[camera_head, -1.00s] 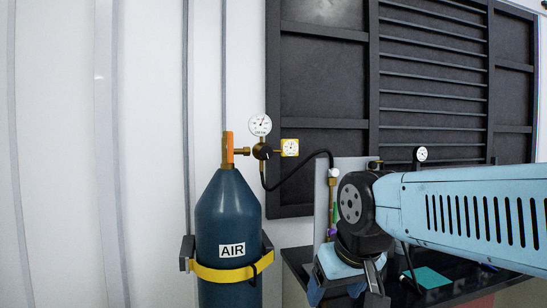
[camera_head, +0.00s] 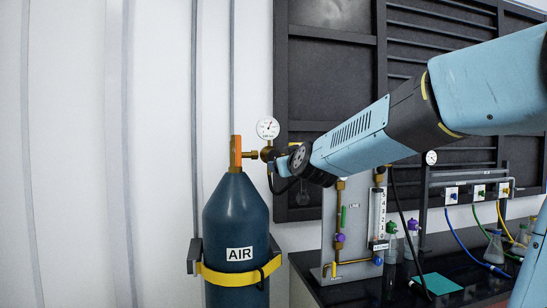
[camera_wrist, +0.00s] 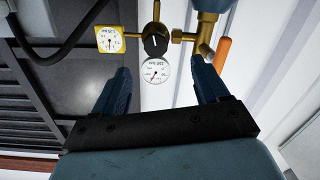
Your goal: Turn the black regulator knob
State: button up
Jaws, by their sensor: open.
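The black regulator knob (camera_wrist: 154,45) sits on the brass regulator in the wrist view, upside down there, with a white round gauge (camera_wrist: 154,72) beside it. My gripper (camera_wrist: 158,82) is open and empty. Its two dark blue fingers reach toward the regulator, with the gauge seen between them and the knob just beyond the fingertips, apart from them. In the head view the knob (camera_head: 267,153) is partly hidden by my gripper and wrist, which stand just to its right. The blue AIR cylinder (camera_head: 236,220) stands upright below the regulator with an orange piece on its valve (camera_head: 235,152).
A yellow square gauge (camera_wrist: 108,39) is beside the knob. A yellow strap (camera_head: 230,275) holds the cylinder. To the right, a panel with a flowmeter (camera_head: 377,215) and a black bench with flasks (camera_head: 493,248) stand below my arm. The wall left of the cylinder is clear.

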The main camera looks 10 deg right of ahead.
aim_at(274, 155)
jog(key=shift+t+h, duration=0.3)
jog(key=shift+t, duration=0.1)
jog(key=w, duration=1)
jog(key=w+r, duration=0.1)
jog(key=w, duration=0.4)
jog(key=shift+w+r, duration=0.1)
jog(key=shift+w, duration=0.05)
jog(key=c, duration=1)
